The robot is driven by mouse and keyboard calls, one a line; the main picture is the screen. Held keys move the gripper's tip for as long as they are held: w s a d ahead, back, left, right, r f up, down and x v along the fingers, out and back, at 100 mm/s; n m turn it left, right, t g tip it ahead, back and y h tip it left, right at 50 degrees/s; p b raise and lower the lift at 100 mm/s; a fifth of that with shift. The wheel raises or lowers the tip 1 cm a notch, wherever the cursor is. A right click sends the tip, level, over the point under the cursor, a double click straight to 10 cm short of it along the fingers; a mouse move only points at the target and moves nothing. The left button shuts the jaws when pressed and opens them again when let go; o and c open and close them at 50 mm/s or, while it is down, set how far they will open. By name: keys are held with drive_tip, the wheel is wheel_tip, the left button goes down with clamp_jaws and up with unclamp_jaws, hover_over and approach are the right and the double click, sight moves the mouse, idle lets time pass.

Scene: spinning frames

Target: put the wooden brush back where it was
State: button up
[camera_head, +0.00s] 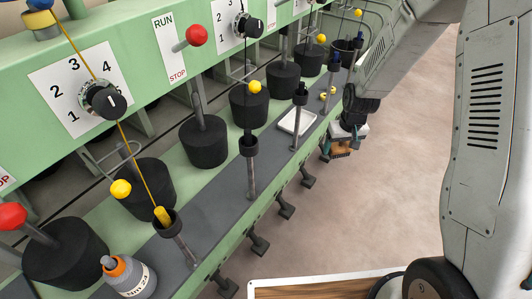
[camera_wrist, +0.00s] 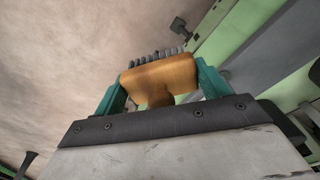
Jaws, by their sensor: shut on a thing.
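The wooden brush (camera_wrist: 160,76) shows in the wrist view, an orange-brown block with a row of grey bristles along its far side. My gripper (camera_wrist: 158,88) has its two teal fingers closed on the two ends of the block. In the head view my gripper (camera_head: 340,146) hangs at the right of the machine's front edge, beyond the grey shelf. The brush (camera_head: 341,152) shows there as a small brown piece, partly hidden by the gripper, over the floor.
A green spinning frame (camera_head: 220,60) with a long grey shelf (camera_head: 213,208) fills the left. On the shelf are a white tray (camera_head: 297,122), a grey bottle with an orange collar (camera_head: 127,277) and upright cups on rods. Open floor lies right.

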drive_tip(key=s+a+f+n, duration=0.1)
drive_tip(key=s+a+n, duration=0.4)
drive_tip(key=a, duration=0.6)
drive_tip(key=s+a+f+n, duration=0.1)
drive_tip(key=s+a+n, duration=0.2)
drive_tip(key=s+a, duration=0.55)
hover_over(261, 162)
drive_tip(key=shift+s+d+f+y, duration=0.25)
drive_tip(key=shift+f+y, duration=0.15)
drive_tip(key=shift+f, duration=1.9)
drive_tip(key=shift+f, duration=0.1)
drive_tip(key=o, duration=1.1)
